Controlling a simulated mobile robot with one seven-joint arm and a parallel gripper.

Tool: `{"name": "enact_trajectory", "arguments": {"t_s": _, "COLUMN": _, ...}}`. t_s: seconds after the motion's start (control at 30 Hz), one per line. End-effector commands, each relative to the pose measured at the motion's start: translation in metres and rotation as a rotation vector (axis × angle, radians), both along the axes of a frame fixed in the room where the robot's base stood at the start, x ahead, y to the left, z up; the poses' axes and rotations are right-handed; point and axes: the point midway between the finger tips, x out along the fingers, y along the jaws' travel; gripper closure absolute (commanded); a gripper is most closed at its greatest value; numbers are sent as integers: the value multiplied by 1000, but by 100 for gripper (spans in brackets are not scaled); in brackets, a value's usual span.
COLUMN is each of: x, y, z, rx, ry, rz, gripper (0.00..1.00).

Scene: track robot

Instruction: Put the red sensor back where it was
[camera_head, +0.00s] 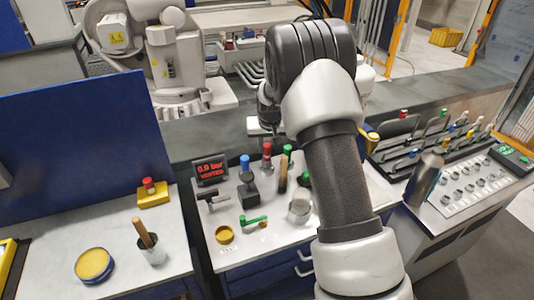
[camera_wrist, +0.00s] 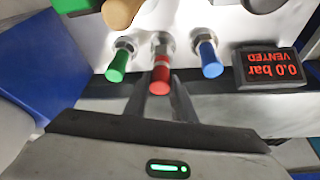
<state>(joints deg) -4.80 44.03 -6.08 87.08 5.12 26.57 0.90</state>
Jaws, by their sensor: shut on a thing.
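The red sensor (camera_wrist: 160,78) stands in the wrist view between the green sensor (camera_wrist: 117,66) and the blue sensor (camera_wrist: 208,60). My gripper (camera_wrist: 160,88) is shut on it, with one finger on each side. The red sensor lines up with a metal fitting at its far end; I cannot tell whether it is fully seated. It reaches a little closer to the camera than its neighbours. In the head view the red sensor (camera_head: 267,150) shows between the blue one (camera_head: 245,163) and the green one (camera_head: 287,151). My arm hides most of my gripper there.
A display (camera_wrist: 268,67) beside the blue sensor reads 0.0 bar, VENTED. A T-handled tool (camera_head: 213,197), a green-handled valve (camera_head: 253,220) and a metal cup (camera_head: 299,210) stand nearby. A yellow block with a red knob (camera_head: 152,193) is on the left bench.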

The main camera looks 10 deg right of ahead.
Motion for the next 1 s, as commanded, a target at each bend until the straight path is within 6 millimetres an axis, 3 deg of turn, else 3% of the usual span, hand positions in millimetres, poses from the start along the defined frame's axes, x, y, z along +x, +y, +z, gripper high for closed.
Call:
{"name": "enact_trajectory", "arguments": {"t_s": 0.2, "x": -1, "y": 0, "z": -29, "rx": 1, "ry": 3, "rz": -1, "gripper": 100}}
{"name": "enact_trajectory", "arguments": {"t_s": 0.53, "x": 0, "y": 0, "z": -33, "rx": 0, "ry": 1, "rz": 0, "gripper": 100}}
{"name": "enact_trajectory", "arguments": {"t_s": 0.57, "x": 0, "y": 0, "z": -33, "rx": 0, "ry": 1, "rz": 0, "gripper": 75}}
{"name": "enact_trajectory", "arguments": {"t_s": 0.67, "x": 0, "y": 0, "z": -32, "rx": 0, "ry": 2, "rz": 0, "gripper": 59}}
{"name": "enact_trajectory", "arguments": {"t_s": 1.0, "x": 0, "y": 0, "z": -28, "rx": 0, "ry": 1, "rz": 0, "gripper": 58}}
